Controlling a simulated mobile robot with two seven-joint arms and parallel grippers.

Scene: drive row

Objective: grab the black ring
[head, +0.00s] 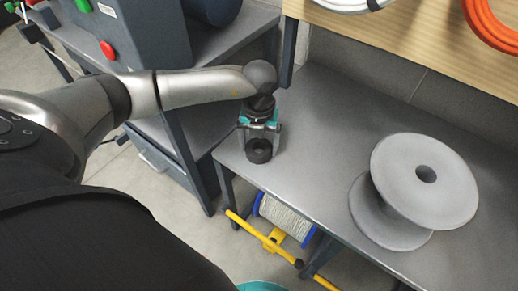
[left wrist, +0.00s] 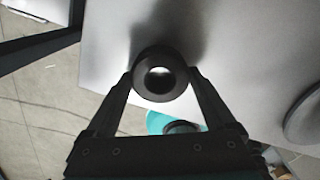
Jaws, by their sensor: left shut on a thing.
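The black ring (head: 259,155) is at the left end of the grey metal table, near its front edge. In the left wrist view the ring (left wrist: 160,94) shows its round opening, with the fingertips touching it on either side. My left gripper (head: 260,147) reaches down from above and is shut on the ring. I cannot tell whether the ring rests on the table or is just above it. My right gripper is in neither view.
A large grey spool (head: 420,180) stands on the table (head: 330,130) to the right. A bench with a machine (head: 125,45) is at the back left. A cable reel with blue flanges (head: 287,218) and a yellow frame (head: 262,240) sit below the table's front edge.

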